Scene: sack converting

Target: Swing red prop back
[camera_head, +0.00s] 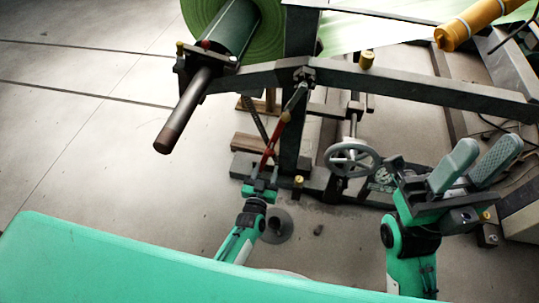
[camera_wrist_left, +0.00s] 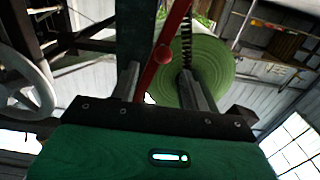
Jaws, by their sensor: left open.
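The red prop (camera_head: 268,157) is a thin red bar hanging below the machine's side frame, beside a dark upright. My left gripper (camera_head: 262,183) is at the prop's lower end. In the left wrist view the red prop (camera_wrist_left: 166,50) runs up between the two spread fingers of my left gripper (camera_wrist_left: 160,78), with a round red knob or pivot on it. The fingers look apart from the bar; any contact is hard to tell. My right gripper (camera_head: 475,165) is open and empty, its two grey-green fingers spread.
A green roll (camera_head: 262,35) sits on a shaft (camera_head: 190,105) jutting toward me at upper left. A grey handwheel (camera_head: 351,158) stands between my grippers. A yellow cylinder (camera_head: 470,22) is at upper right. Open floor (camera_head: 90,150) lies left.

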